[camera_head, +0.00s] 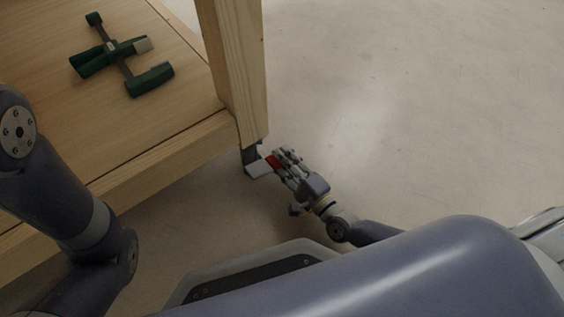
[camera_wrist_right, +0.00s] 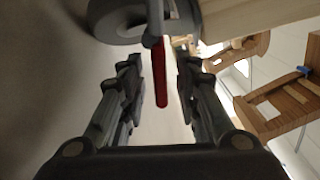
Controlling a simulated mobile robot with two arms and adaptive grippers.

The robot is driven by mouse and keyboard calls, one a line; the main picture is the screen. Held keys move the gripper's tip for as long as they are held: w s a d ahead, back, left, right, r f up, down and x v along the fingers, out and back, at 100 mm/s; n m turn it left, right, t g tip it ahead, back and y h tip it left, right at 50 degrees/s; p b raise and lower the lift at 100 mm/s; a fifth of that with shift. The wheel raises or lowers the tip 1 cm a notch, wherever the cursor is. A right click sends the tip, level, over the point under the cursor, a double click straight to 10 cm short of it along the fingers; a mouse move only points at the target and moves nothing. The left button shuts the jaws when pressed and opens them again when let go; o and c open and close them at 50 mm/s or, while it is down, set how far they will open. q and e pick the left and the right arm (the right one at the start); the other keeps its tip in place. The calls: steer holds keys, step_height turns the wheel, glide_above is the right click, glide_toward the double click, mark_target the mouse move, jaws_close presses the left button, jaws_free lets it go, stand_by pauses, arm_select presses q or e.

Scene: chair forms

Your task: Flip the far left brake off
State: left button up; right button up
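A caster with a red brake lever (camera_head: 272,161) sits at the foot of the wooden leg (camera_head: 233,70) in the head view. In the right wrist view the red lever (camera_wrist_right: 160,72) hangs between the two fingers, below the grey caster wheel (camera_wrist_right: 118,18). My right gripper (camera_head: 283,158) is at the caster, beside the lever. In the right wrist view the right gripper (camera_wrist_right: 160,82) is open, with a visible gap on each side of the lever. My left arm shows at the left of the head view, but its gripper is not in view.
The wooden top (camera_head: 150,110) carries a green-and-grey clamp (camera_head: 122,60). Bare floor (camera_head: 420,110) lies open to the right of the leg. Wooden chair-like forms (camera_wrist_right: 285,105) stand at the right of the wrist view.

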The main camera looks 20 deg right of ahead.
steer(key=shift+w+a, duration=0.1)
steer(key=shift+w, duration=0.2)
jaws_close()
steer(key=shift+r, duration=0.1)
steer(key=r+n+p, duration=0.1)
steer(key=n+p, duration=0.1)
steer(key=p, duration=0.1)
steer(key=shift+s+r+n, duration=0.1)
steer(key=shift+n, duration=0.3)
steer(key=shift+a+r+n+p, duration=0.1)
steer(key=shift+r+n+p, duration=0.1)
steer(key=shift+n+p, duration=0.55)
steer(key=shift+a+r+n+p, duration=0.1)
steer(key=shift+r+n+p, duration=0.05)
steer(key=shift+n+p, duration=0.6)
